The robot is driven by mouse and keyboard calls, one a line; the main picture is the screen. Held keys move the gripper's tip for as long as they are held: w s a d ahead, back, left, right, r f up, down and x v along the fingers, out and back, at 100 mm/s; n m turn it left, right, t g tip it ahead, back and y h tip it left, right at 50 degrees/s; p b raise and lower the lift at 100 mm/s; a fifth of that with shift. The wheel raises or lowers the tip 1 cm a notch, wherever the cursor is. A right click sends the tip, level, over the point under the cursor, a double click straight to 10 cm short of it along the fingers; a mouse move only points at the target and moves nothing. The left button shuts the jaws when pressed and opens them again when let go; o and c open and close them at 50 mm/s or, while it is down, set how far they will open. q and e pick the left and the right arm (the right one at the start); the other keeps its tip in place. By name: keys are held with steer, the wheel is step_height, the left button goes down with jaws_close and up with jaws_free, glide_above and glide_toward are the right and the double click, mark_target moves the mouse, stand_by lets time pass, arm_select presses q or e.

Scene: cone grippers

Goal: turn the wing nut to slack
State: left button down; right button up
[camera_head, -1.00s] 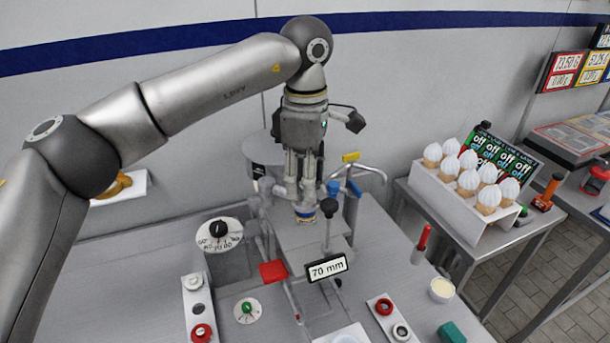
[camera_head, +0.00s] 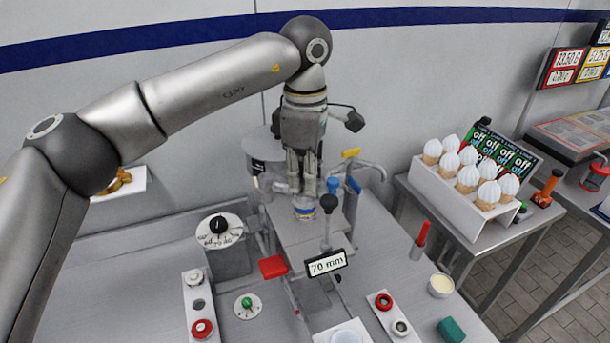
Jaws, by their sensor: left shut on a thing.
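My left gripper (camera_head: 304,190) reaches down from above onto the machine at the centre. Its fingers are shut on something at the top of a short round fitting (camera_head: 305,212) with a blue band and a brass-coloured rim. The wing nut cannot be made out clearly; the fingers cover the spot they grip. The fitting stands on a grey metal plate (camera_head: 292,234). My right gripper is not in view.
Blue (camera_head: 353,184) and yellow (camera_head: 350,153) handles are close on the right. A dial (camera_head: 219,229) is at left. A cone rack (camera_head: 454,195) stands further right.

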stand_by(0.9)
arm_select(q)
steer(key=c, duration=1.4)
jaws_free()
step_height(320, 180, up, 12)
steer(key=shift+r, duration=0.1)
